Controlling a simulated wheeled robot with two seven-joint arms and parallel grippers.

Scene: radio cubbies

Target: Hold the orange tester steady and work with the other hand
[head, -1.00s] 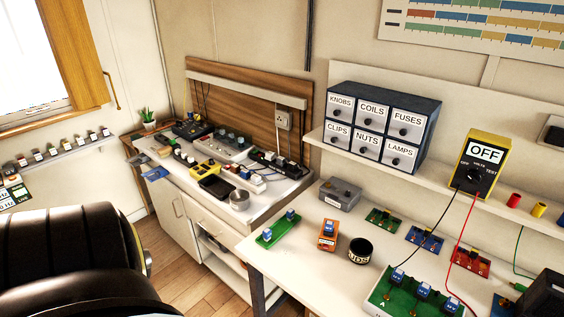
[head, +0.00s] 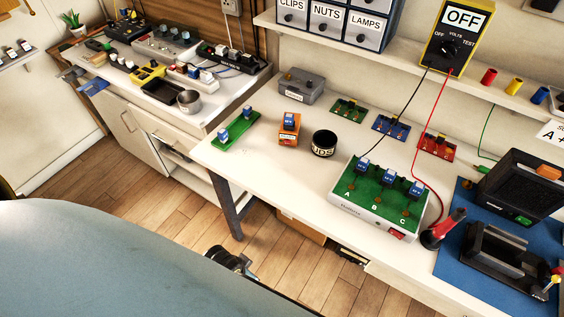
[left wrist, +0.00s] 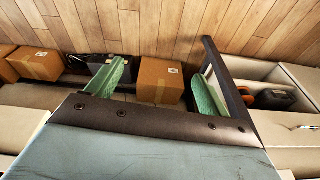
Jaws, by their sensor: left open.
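The orange tester (head: 287,138), a small box with a blue part on top, stands upright on the white bench between a green board (head: 235,136) and a round black tin (head: 324,145). Nothing touches it. A yellow meter (head: 452,50) reading OFF sits on the shelf. Its black and red leads run down toward a white and green three-position board (head: 375,208) marked A, B, C. My left gripper (left wrist: 160,68) shows in the left wrist view, its green-padded fingers apart and nothing between them. It points toward the floor, away from the tester. My right gripper is in neither view.
A grey lidded case (head: 301,88) and several small colored boards lie behind the tester. A red-and-black tool (head: 442,230) and a black fixture (head: 506,262) are at right by a blue mat (head: 466,208). Cardboard boxes (left wrist: 160,80) sit low beneath the left gripper.

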